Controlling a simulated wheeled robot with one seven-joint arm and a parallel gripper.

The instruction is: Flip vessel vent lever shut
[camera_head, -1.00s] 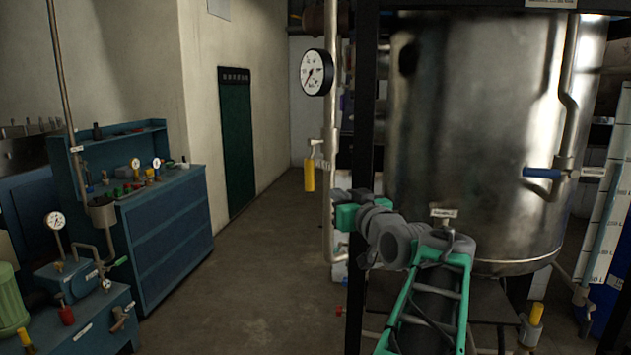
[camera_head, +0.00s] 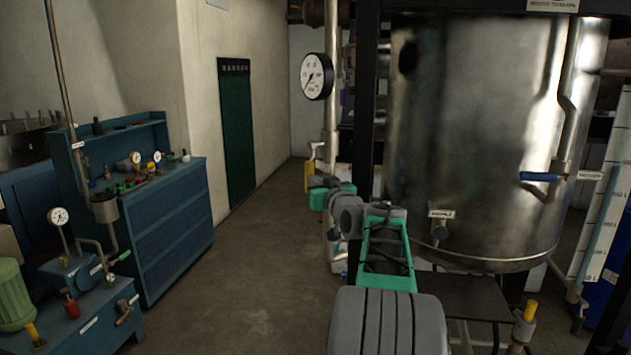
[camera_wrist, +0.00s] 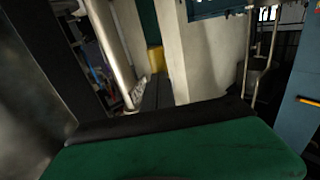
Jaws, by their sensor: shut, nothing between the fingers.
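The steel vessel (camera_head: 470,130) stands at the right in the head view. A blue-handled lever (camera_head: 538,177) lies roughly level beside its right-hand pipe, with a small label too blurred to read. A yellow-handled lever (camera_head: 309,174) hangs down on the upright pipe left of the vessel. I cannot tell from the labels which is the vent lever. My gripper (camera_head: 322,196) is at the far end of my arm, near and below the yellow lever. It is shut and empty, its fingertips not distinct. The wrist view shows a green and black surface (camera_wrist: 180,150) close up.
A round gauge (camera_head: 316,77) sits on the upright pipe. A black frame post (camera_head: 368,90) stands between that pipe and the vessel. A blue bench (camera_head: 170,230) with gauges and valves is at the left. The floor between is clear. Another yellow handle (camera_head: 530,311) is low at the right.

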